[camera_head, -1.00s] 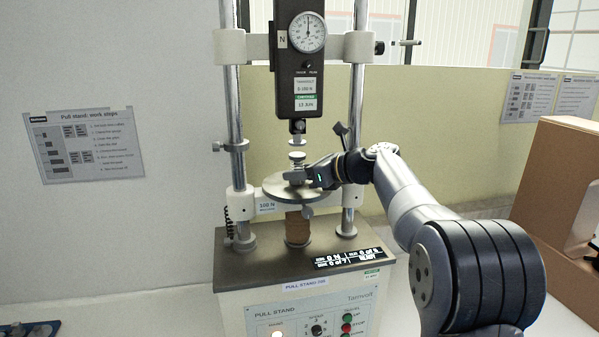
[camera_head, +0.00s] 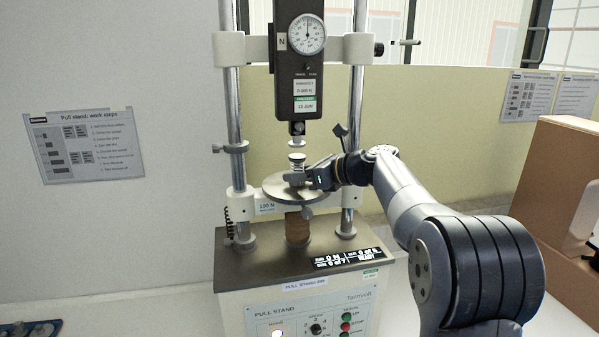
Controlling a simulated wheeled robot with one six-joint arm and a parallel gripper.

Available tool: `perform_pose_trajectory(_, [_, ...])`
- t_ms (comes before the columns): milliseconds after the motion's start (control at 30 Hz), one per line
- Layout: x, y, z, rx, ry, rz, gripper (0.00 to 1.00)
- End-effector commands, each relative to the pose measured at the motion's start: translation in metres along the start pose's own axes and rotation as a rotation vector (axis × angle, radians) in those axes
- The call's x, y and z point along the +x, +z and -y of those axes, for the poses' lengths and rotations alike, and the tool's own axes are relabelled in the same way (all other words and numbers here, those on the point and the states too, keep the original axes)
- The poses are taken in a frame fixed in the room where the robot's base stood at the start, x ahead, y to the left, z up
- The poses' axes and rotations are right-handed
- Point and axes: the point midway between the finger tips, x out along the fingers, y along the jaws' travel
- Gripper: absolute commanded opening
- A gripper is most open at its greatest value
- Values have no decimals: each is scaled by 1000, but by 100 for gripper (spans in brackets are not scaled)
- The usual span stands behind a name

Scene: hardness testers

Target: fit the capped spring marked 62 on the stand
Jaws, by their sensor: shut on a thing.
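The pull stand (camera_head: 300,265) is in the middle of the view, with a force gauge (camera_head: 297,80) hung between two chrome columns. A small capped spring (camera_head: 297,160) stands upright above the round plate (camera_head: 290,197), below the gauge's lower tip. My gripper (camera_head: 297,178) reaches in from the right just above the plate and is shut on the spring's lower part. The fingers hide that part, and I cannot tell whether the spring touches the plate. A marking on the spring is too small to read.
A clamp (camera_head: 232,147) sits on the left column. A brown box (camera_head: 562,220) stands at the right. A work-steps sheet (camera_head: 85,146) hangs on the left wall.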

Motion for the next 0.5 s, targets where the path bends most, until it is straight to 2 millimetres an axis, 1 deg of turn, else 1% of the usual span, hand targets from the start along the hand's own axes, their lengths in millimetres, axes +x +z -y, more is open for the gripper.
perform_pose_trajectory(433, [0,0,0,-1,0,0,7])
perform_pose_trajectory(467, [0,0,0,-1,0,0,35])
perform_pose_trajectory(500, [0,0,0,-1,0,0,38])
